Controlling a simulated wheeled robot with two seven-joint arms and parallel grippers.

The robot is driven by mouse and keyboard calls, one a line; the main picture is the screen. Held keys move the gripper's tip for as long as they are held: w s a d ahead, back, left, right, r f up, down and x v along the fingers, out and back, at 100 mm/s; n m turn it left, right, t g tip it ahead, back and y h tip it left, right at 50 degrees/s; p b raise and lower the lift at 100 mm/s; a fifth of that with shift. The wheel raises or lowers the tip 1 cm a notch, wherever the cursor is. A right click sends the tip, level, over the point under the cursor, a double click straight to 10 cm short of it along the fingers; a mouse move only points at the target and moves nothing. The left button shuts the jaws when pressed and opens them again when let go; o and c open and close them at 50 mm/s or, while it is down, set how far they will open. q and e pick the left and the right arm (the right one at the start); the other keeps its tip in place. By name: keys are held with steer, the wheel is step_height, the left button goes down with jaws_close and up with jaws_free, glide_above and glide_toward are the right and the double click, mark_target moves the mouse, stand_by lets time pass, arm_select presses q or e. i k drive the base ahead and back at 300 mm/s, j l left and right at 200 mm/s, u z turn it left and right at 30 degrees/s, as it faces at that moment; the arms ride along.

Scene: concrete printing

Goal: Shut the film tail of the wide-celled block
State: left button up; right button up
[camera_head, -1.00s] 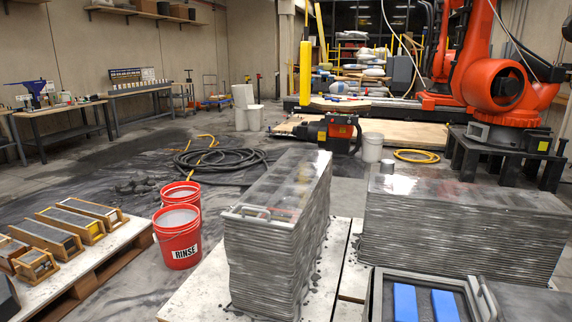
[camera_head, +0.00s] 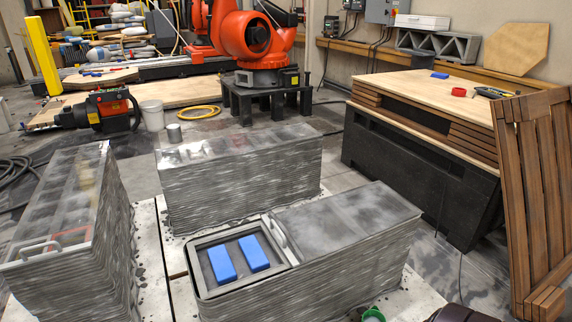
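Three long printed grey concrete blocks with layered sides stand on pale boards. The near block (camera_head: 330,257) has glossy grey film over its right part. Its left end is open, with two blue bricks (camera_head: 222,264) (camera_head: 254,253) inside the frame. A pale handle-like bar (camera_head: 278,234) lies at the film's edge beside the opening. The left block (camera_head: 75,200) has clear film with cell outlines showing and a similar bar (camera_head: 36,248) at its near end. The back block (camera_head: 240,170) is covered by shiny film. I cannot tell which is wide-celled. Neither gripper is visible.
A wood-topped bench (camera_head: 440,90) stands at the right, with a slatted wooden panel (camera_head: 535,190) leaning by it. An orange robot arm (camera_head: 255,40) stands behind. A green-rimmed item (camera_head: 373,314) and a dark shape show at the bottom edge.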

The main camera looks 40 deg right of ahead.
mark_target(279, 231)
steer(key=k+j+z, duration=0.1)
steer(key=z, duration=1.35)
